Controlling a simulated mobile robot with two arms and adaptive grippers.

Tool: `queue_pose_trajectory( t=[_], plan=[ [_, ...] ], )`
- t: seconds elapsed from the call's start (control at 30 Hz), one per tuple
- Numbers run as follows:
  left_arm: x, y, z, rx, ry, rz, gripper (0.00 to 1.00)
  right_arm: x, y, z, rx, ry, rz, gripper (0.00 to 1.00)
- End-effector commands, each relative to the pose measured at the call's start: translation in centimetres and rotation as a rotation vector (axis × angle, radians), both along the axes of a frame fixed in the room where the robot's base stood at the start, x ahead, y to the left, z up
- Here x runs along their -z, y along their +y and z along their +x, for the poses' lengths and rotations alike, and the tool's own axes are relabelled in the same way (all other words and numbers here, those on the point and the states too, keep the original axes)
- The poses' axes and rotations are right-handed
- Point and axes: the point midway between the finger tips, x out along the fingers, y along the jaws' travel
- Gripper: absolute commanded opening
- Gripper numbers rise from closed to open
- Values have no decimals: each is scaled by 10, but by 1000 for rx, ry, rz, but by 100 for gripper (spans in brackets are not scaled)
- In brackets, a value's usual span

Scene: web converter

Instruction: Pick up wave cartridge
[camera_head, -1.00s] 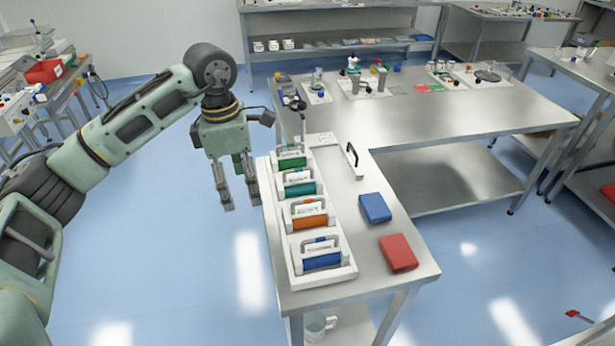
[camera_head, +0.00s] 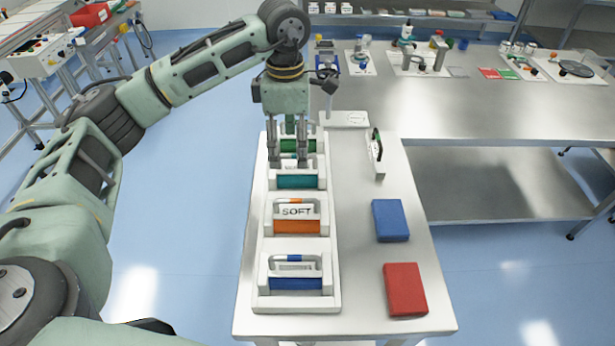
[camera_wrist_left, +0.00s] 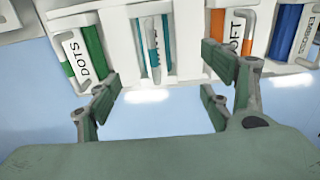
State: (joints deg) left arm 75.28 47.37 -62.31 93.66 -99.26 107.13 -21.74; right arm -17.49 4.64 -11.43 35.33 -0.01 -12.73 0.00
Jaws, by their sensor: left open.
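A teal cartridge (camera_head: 297,181) with a handle sits in a slot of the white rack (camera_head: 250,270), second from the back. Its label is not readable, so I cannot confirm by text that it is the wave cartridge. My left gripper (camera_head: 288,163) is open and empty, fingers pointing down, near the back of the teal cartridge and partly hiding it. In the left wrist view the teal cartridge (camera_wrist_left: 153,45) lies beyond the gap between the open fingers (camera_wrist_left: 162,82), with no contact visible. My right gripper is not in view.
A green cartridge (camera_head: 288,146) sits behind; an orange one (camera_head: 297,226) and a blue one (camera_head: 296,284) sit in front. A blue block (camera_head: 390,220), a red block (camera_head: 405,290) and a white handled piece (camera_head: 376,152) lie right of the rack. Floor is open to its left.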

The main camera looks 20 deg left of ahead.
Motion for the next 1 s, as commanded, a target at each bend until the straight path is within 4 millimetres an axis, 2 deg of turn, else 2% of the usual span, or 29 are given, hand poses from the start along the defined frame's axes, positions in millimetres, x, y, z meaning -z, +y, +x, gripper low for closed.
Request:
queue_pose_trajectory(
  t=[0.03,0.13,0.43,0.57,0.7,1.0],
  plan=[
    [7,0,0,0,0,0,73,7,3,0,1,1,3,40],
    [13,0,0,0,2,-1,73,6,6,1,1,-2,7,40],
    [43,-4,2,0,4,0,73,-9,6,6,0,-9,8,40],
    [63,-8,5,0,4,0,73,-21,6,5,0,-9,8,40],
    [80,-8,6,0,2,0,73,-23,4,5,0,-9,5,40],
    [85,-8,6,0,0,-1,72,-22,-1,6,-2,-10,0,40]
  ],
)
